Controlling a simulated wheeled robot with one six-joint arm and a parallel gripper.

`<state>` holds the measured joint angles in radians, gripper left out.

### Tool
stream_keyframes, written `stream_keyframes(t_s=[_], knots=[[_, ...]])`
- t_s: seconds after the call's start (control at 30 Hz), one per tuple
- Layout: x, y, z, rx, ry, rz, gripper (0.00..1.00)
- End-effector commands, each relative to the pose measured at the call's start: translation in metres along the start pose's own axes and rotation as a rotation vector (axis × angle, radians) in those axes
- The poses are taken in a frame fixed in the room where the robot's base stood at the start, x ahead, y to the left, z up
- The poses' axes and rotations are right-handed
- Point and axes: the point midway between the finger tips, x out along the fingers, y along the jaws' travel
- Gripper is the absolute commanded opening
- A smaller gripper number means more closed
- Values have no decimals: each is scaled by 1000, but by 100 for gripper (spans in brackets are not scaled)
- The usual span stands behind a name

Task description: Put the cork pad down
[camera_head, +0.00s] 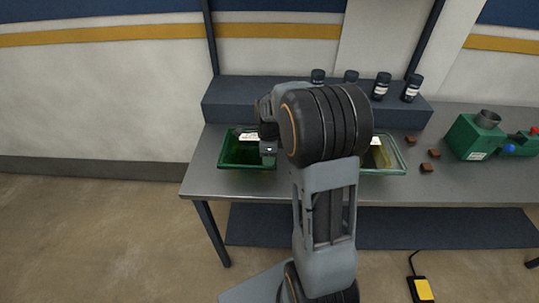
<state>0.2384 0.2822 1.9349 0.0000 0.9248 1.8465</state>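My gripper (268,146) is over the right side of a green tray (224,158) on the left part of the grey table. The arm crosses the middle of the view and hides much of the gripper. The fingers are too small and covered to show whether they are open or shut, or hold anything. I cannot make out a cork pad in this view. A small white label shows beside the gripper at the tray.
A second, glassy green tray (398,165) stands right of my arm, partly hidden. Several dark bottles (382,86) stand on a raised dark shelf (235,99) at the back. Small brown blocks (427,167) and a green machine (474,138) are on the right. A yellow pedal (423,290) lies on the floor.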

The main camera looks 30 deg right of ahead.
Motion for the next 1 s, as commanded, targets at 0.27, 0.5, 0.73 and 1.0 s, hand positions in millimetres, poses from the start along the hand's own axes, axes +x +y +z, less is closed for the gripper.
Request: stream_keyframes(t_s=[0.27,0.5,0.73,1.0], knots=[[-1,0,0,0,0,0,61],[-3,0,0,0,0,-1,61],[-32,-1,0,0,-2,-6,61],[-84,-1,0,0,-1,-5,61]])
